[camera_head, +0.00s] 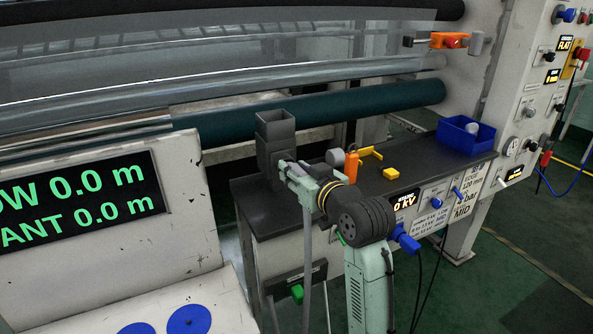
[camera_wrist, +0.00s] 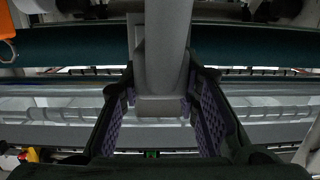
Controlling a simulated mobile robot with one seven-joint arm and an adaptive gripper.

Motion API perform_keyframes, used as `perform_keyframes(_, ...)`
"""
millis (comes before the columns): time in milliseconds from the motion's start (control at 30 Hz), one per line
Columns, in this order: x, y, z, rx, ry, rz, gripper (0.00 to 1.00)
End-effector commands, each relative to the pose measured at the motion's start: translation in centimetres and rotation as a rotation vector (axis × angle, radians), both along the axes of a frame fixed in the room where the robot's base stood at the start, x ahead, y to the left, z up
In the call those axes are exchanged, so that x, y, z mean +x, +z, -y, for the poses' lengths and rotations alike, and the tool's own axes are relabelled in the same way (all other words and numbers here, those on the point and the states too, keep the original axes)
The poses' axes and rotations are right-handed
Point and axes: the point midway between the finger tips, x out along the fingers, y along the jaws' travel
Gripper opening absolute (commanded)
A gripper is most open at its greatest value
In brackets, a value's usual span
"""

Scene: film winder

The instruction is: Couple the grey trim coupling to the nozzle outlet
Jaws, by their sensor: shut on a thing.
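My gripper (camera_head: 283,168) is over the left end of the dark bench and shut on a grey part, which I take for the grey trim coupling. In the wrist view a grey tube with a wider block-like end, the trim coupling (camera_wrist: 160,105), lies between my two purple-padded fingers. In the head view a dark grey square-mouthed piece (camera_head: 275,140) stands upright at my fingertips. I cannot tell whether it is part of the coupling or the nozzle outlet. A grey hose (camera_head: 307,250) hangs below my gripper.
The dark bench top (camera_head: 435,150) carries an orange bottle (camera_head: 351,165), a yellow block (camera_head: 391,174) and a blue bin (camera_head: 466,135). A teal roller (camera_head: 330,108) and clear film run behind. A display panel (camera_head: 80,200) stands at the left.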

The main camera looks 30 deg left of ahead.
Motion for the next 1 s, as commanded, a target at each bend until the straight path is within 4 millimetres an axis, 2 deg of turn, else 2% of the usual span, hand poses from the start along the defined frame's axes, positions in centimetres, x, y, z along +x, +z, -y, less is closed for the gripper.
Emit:
perform_keyframes(767,0.23,0.10,-0.46,0.000,0.001,0.001,0.01)
perform_keyframes(800,0.24,0.08,-0.47,0.000,0.000,0.001,0.31)
perform_keyframes(1000,0.25,0.04,-0.44,0.001,0.000,0.000,0.44)
